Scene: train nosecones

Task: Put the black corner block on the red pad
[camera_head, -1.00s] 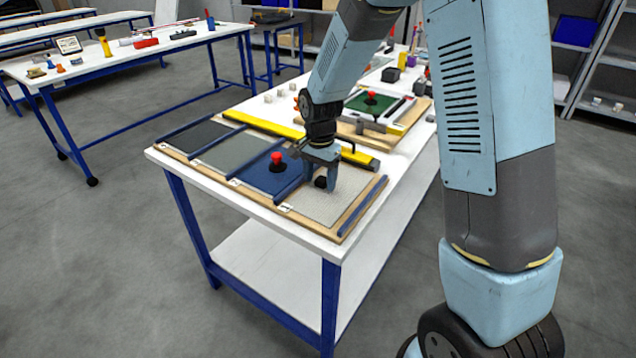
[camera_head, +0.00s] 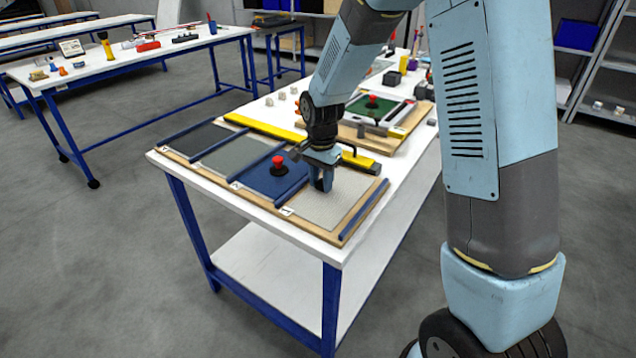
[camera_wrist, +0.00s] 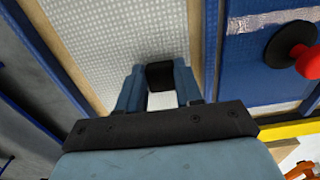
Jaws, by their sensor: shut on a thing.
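My gripper (camera_head: 322,182) is over the pale textured panel (camera_head: 335,205) at the near right of the white table. In the wrist view my gripper (camera_wrist: 159,82) is shut on the black block (camera_wrist: 160,74), which sits between the two light-blue fingertips. In the head view the fingers mostly hide the block. I cannot tell how far it is above the panel. I see no clear red pad in these frames.
A red-knobbed black piece (camera_head: 278,166) stands on the blue panel (camera_head: 262,182) left of my gripper; it also shows in the wrist view (camera_wrist: 292,48). Raised blue rails (camera_head: 362,210) divide the panels. A yellow bar (camera_head: 262,127) lies behind. A green panel (camera_head: 378,108) is farther back.

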